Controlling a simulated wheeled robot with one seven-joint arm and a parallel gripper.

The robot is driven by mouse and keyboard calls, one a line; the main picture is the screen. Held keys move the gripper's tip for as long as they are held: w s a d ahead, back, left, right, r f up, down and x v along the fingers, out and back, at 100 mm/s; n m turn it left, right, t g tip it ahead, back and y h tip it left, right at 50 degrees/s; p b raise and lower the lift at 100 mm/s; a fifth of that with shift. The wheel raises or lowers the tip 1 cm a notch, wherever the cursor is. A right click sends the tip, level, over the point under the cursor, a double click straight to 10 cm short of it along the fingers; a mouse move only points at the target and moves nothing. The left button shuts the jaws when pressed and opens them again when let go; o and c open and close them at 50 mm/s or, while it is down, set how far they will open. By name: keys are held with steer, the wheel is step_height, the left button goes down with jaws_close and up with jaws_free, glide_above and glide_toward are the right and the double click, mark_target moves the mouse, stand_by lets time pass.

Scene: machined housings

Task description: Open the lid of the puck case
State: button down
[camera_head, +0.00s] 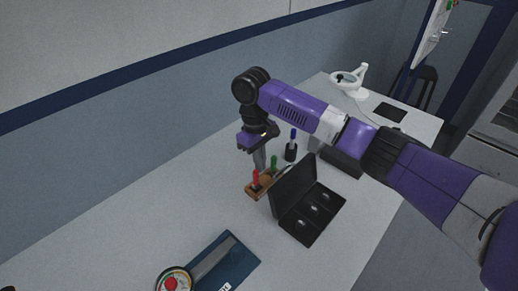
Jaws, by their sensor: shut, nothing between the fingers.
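The puck case (321,228) is a black case on the table, near the middle of the view. Its lid (293,185) stands up, tilted open on the left side of the base. Several small pale items (314,209) show in the base. My gripper (260,168) points down, to the upper left of the lid and apart from it in the picture. It is shut with nothing in it. Its fingertips are close to the wooden holder behind the lid, and I cannot tell whether they touch it.
A wooden holder (252,189) with red and green handled tools stands left of the lid. A dark cup (290,153) with a blue-topped item is behind. A dial gauge (174,280) and a blue mat (240,265) lie at front left. The white table (165,230) is clear at left.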

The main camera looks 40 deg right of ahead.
mark_target(289, 182)
steer(key=shift+s+f, duration=0.15)
steer(key=shift+f, duration=0.75)
steer(key=shift+s+d+r+p, duration=0.1)
steer(key=shift+s+r+p, duration=0.25)
steer(key=shift+s, duration=0.2)
steer(key=shift+s+r+p, duration=0.3)
steer(key=shift+s, duration=0.2)
steer(key=shift+s+r, duration=0.2)
steer(key=shift+s, duration=0.55)
